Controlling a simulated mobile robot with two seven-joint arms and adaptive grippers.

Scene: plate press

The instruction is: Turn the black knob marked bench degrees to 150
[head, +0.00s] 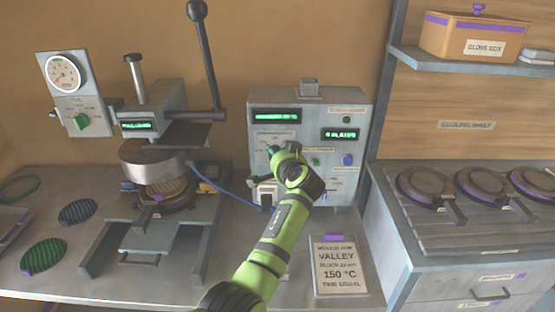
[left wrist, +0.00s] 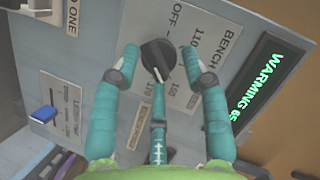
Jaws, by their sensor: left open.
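The black knob (left wrist: 158,55) sits on a pale dial plate marked BENCH (left wrist: 215,45) in the left wrist view. Around it I read OFF, 110, 150 and 170; which mark its pointer meets is hard to tell. My left gripper (left wrist: 159,62) is open, with one teal finger on each side of the knob and a third below it. Gaps seem to show beside the knob, so it is not gripped. In the head view my left gripper (head: 272,153) is at the front of the grey control box (head: 350,105) and hides the knob. My right gripper is not in view.
A green display (left wrist: 262,85) beside the dial reads WARMING. A blue button (head: 347,160) is on the box's right side. A card (head: 340,268) reading 150 °C stands on the bench. The press (head: 155,155) stands left; a cooling shelf with round moulds (head: 425,185) is right.

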